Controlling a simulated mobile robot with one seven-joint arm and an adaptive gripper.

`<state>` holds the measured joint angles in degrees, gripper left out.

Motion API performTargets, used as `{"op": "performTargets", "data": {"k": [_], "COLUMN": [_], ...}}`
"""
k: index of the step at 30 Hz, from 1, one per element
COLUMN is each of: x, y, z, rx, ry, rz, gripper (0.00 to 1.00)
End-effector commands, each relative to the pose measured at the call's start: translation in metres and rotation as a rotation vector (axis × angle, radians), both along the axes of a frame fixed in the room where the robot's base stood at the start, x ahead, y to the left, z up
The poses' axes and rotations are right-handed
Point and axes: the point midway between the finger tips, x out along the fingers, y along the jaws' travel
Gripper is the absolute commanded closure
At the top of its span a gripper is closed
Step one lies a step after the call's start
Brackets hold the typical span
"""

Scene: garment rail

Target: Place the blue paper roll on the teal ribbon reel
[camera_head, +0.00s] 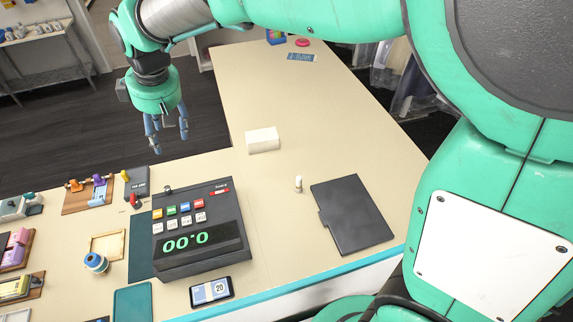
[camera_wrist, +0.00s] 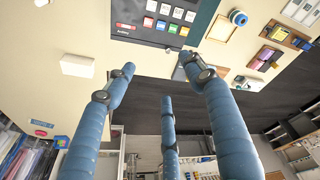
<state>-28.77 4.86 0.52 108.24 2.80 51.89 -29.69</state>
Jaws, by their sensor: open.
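A round blue-and-white spool (camera_head: 95,262) stands on the counter beside a shallow wooden tray, left of the cash register. It also shows in the wrist view (camera_wrist: 238,18) as a blue ring with a pale centre. I cannot tell whether it is the paper roll, the ribbon reel or both together. No separate second one can be made out for sure. My gripper (camera_head: 166,135) hangs open and empty, fingers down, beyond the far left counter edge, well above and away from the spool. Its three blue fingers (camera_wrist: 168,88) are spread apart in the wrist view.
The cash register (camera_head: 200,228) stands between the spool and a black flat case (camera_head: 352,214). A white block (camera_head: 263,140) lies behind it. Wooden racks with coloured items (camera_head: 91,193) line the left. A phone (camera_head: 211,291) lies in front. The counter's far arm is mostly clear.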

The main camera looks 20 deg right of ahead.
Motion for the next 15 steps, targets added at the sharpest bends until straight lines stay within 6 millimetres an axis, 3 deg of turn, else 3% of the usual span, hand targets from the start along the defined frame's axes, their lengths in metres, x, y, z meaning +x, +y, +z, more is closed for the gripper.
{"op": "performTargets", "data": {"k": [3, 15], "x": [-0.015, -0.083], "y": [-0.044, -0.164], "z": [0.019, 0.055], "rx": [0.017, 0.073], "ry": [-0.017, -0.066], "rz": [-0.089, -0.38], "gripper": [0.46, 0.46]}}
